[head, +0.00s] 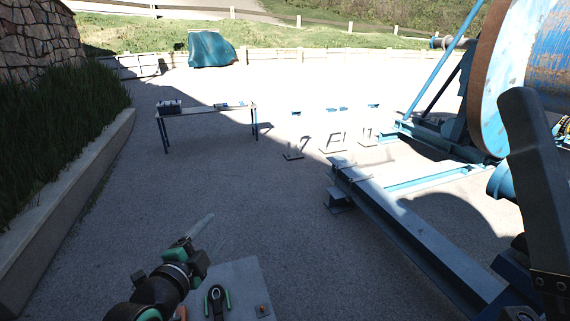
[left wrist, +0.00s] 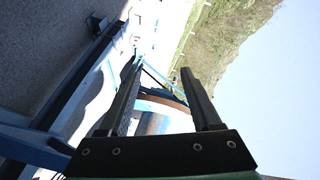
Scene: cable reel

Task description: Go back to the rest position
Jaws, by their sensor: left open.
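My left gripper (head: 208,230) is at the lower left of the head view, open and reaching forward in the air beside a grey platform. In the left wrist view its two dark fingers (left wrist: 162,88) stand apart with nothing between them. Behind them the reel and sky show. At the right edge of the head view, a large dark finger (head: 533,170) with a screwed mount stands close to the camera, and seems to be part of my right gripper. Its other finger cannot be made out.
A rusty blue cable reel (head: 492,80) stands at the right on a blue steel frame (head: 420,240). Green-handled pliers (head: 217,302) lie on the grey platform (head: 243,275). A work table (head: 205,109) stands farther off. A planter wall (head: 75,195) runs along the left.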

